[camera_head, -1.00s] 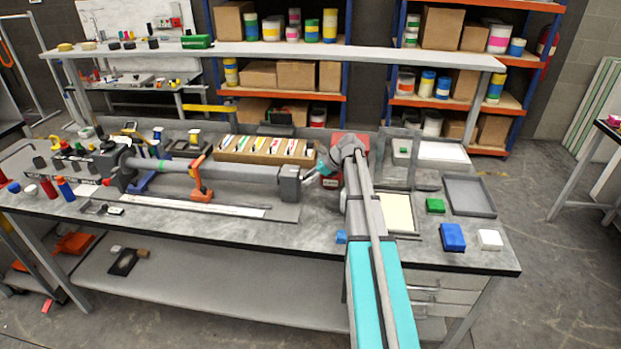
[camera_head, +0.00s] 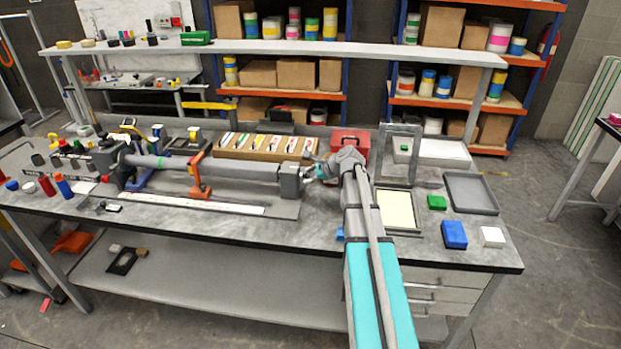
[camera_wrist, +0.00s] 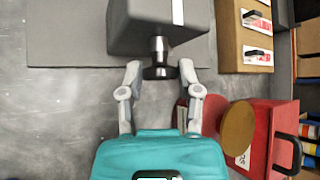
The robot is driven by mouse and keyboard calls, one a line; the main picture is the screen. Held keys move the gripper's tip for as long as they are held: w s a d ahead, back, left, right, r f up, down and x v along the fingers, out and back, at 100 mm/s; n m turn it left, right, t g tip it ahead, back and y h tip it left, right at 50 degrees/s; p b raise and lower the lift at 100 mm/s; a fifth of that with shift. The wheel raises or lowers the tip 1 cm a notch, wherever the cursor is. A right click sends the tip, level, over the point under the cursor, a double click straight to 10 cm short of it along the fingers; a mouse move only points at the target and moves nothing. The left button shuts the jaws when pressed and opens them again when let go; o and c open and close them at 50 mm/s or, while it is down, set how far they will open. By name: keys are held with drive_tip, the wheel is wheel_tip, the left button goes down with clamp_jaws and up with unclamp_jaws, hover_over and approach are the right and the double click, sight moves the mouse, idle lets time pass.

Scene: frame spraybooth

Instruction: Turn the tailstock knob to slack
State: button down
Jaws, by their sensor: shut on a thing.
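The tailstock (camera_head: 291,181) is a dark grey block at the right end of the long grey bar on the bench. In the wrist view the tailstock (camera_wrist: 150,25) fills the top middle. Its knob (camera_wrist: 158,50), dark with a shiny waist, sticks out from the block toward me. My gripper (camera_wrist: 160,68) has one finger on each side of the knob and is shut on it. In the head view my gripper (camera_head: 312,173) is at the tailstock's right face, and the knob is mostly hidden there. The knob's turn angle cannot be read.
A red box (camera_head: 350,143) stands just behind my gripper; it also shows in the wrist view (camera_wrist: 272,130) with a round tan disc before it. A cardboard tray of packets (camera_head: 262,148) lies behind the bar. An upright grey frame (camera_head: 398,155) stands right of my arm.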

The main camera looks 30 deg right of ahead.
drive_tip(key=t+b, duration=0.1)
drive_tip(key=n+t+b, duration=0.1)
drive_tip(key=f+n+t+h+b, duration=0.1)
drive_tip(key=shift+s+a+b, duration=0.2)
drive_tip(key=shift+s+b, duration=0.15)
drive_tip(key=shift+n+t+h+b, duration=0.4)
drive_tip(key=shift+n+t+b, duration=0.4)
drive_tip(key=shift+t+b, duration=0.3)
drive_tip(key=shift+r+b, duration=0.1)
drive_tip(key=shift+b, duration=0.3)
drive_tip(key=shift+r+n+t, duration=0.1)
drive_tip(key=shift+n+t, duration=0.2)
drive_tip(key=shift+c, duration=1.8)
unclamp_jaws()
drive_tip(key=shift+o, duration=0.3)
drive_tip(key=shift+w, duration=0.1)
drive_tip(key=shift+w+d+r+p, duration=0.1)
drive_tip(key=shift+r+p, duration=0.15)
drive_tip(key=shift+p, duration=0.35)
